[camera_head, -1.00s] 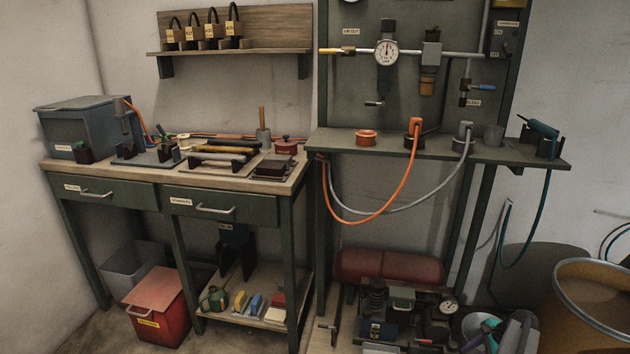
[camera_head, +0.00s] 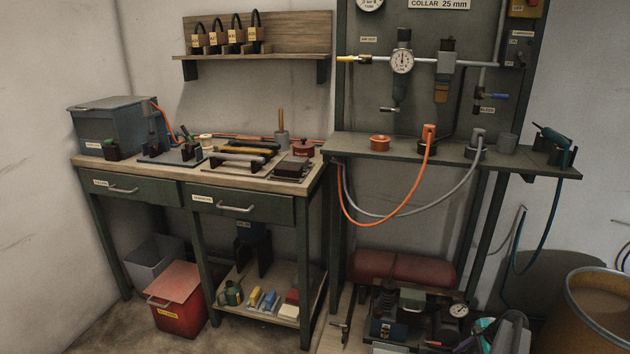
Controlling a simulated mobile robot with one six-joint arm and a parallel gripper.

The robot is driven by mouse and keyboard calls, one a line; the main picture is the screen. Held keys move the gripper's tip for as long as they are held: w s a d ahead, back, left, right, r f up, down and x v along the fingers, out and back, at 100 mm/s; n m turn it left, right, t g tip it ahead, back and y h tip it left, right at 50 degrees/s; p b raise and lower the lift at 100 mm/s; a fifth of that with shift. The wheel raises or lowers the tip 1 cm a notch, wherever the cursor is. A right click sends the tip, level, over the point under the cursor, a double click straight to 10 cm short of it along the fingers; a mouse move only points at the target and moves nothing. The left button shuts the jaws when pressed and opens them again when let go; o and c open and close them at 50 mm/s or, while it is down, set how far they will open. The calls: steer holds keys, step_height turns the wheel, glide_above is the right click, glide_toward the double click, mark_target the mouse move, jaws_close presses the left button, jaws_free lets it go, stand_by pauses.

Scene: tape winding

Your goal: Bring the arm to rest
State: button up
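My gripper cannot be made out in the head view. A grey rounded shape with a teal patch is cut off by the bottom edge, right of the compressor. I cannot tell whether it is part of my arm. No part of my arm is clearly seen over the workbench (camera_head: 265,183) or the panel shelf (camera_head: 365,149).
Orange (camera_head: 403,213) and grey hoses loop below the panel shelf. A compressor (camera_head: 405,305), red bin (camera_head: 178,300) and tan barrel (camera_head: 600,315) stand low down.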

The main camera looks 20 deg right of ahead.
steer(key=w+a+n+g+y+p, duration=0.15)
steer(key=w+a+p, duration=0.25)
steer(key=a, duration=1.1)
steer(key=w+a+n+g+y+p, duration=0.1)
steer(key=w+a+n+g+p, duration=0.3)
steer(key=a, duration=1)
steer(key=s+a+r+n+g+h+p, duration=0.1)
steer(key=s+a+r+n+p, duration=0.2)
steer(key=a, duration=0.5)
steer(key=s+a+n+g+p, duration=0.1)
steer(key=s+a+n+p, duration=0.1)
steer(key=s+a+p, duration=0.45)
steer(key=s+a+r+n+h, duration=0.1)
steer(key=s+a+r+n, duration=0.15)
steer(key=a, duration=0.75)
steer(key=s+r+n+g+h+p, duration=0.1)
steer(key=s+r+n+h, duration=0.1)
steer(key=s+n, duration=0.3)
steer(key=s+a+r+n+h+p, duration=0.1)
steer(key=s+r+n+p, duration=0.1)
steer(key=s+n, duration=0.3)
steer(key=shift+s+a+g+h, duration=0.25)
steer(key=shift+s+g+h, duration=0.1)
steer(key=shift+s, duration=1.45)
